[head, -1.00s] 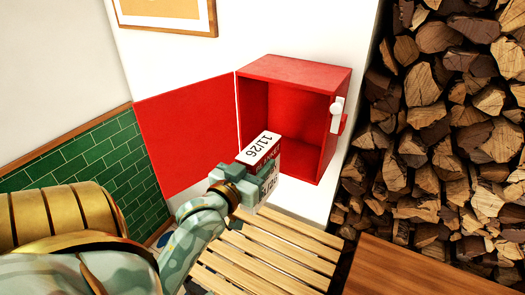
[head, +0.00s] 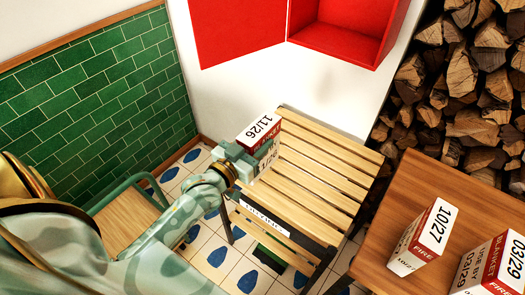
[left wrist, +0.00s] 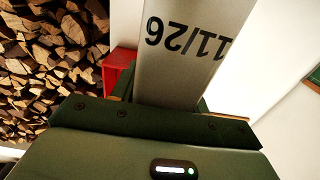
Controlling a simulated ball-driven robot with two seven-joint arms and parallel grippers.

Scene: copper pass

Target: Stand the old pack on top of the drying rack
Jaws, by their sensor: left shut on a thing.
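The old pack (head: 262,128) is a red and white box marked 11/26. My left gripper (head: 240,158) is shut on it and holds it at the far left end of the drying rack (head: 318,170), a slatted pale wooden rack. I cannot tell whether the pack touches the slats. In the left wrist view the pack (left wrist: 185,60) stands up between the jaws, its 11/26 print upside down. My right gripper is not in view.
A red wall cabinet (head: 340,30) hangs open above the rack. A brown table (head: 385,225) at the right bears a box marked 10/27 (head: 428,235) and one marked 03/29 (head: 490,262). A wooden chair (head: 130,215) stands left; stacked firewood (head: 470,80) is behind the table.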

